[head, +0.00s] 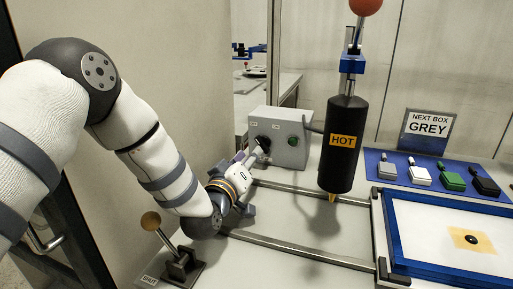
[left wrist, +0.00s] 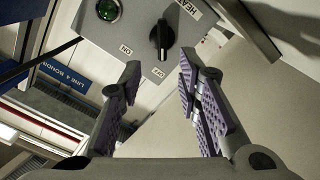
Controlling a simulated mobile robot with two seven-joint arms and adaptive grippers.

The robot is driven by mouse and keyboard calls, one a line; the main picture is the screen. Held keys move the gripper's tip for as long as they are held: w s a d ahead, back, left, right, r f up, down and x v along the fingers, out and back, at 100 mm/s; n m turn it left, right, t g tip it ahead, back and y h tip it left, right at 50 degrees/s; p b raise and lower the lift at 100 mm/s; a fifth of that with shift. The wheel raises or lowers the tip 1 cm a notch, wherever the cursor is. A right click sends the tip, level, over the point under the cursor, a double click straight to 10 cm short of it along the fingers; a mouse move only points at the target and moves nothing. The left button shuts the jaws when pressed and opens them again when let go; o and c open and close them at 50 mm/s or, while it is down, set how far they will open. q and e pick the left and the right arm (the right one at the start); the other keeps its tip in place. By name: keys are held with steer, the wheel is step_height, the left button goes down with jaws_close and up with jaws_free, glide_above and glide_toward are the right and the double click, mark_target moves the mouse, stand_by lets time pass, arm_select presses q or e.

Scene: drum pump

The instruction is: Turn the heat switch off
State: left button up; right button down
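The heat switch is a black knob (left wrist: 162,38) on the grey control box (head: 284,130). In the left wrist view it sits just beyond my fingertips, near the labels HEAT, ON and OFF. Its narrow grip runs roughly up and down in that view, its lower end toward the OFF label; its exact setting is hard to read. A green lamp (left wrist: 108,10) is beside it and also shows in the head view (head: 293,141). My left gripper (left wrist: 160,66) is open, its purple-padded fingers apart with nothing between them. In the head view it is close to the box front (head: 254,156). My right gripper is out of view.
A black cylinder marked HOT (head: 342,145) hangs right of the box. A ball-topped lever (head: 181,262) stands front left. Metal rails (head: 300,250) run to a blue-framed tray (head: 405,262). A blue mat (head: 390,157) with several small boxes lies at the right.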

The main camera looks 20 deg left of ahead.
mark_target(260, 144)
arm_select(q)
steer(key=w, duration=0.4)
steer(key=w+f+b, duration=0.1)
steer(key=w, duration=0.2)
steer(key=shift+d, duration=0.1)
steer(key=shift+w+r, duration=0.25)
steer(key=shift+r, duration=0.1)
jaws_close()
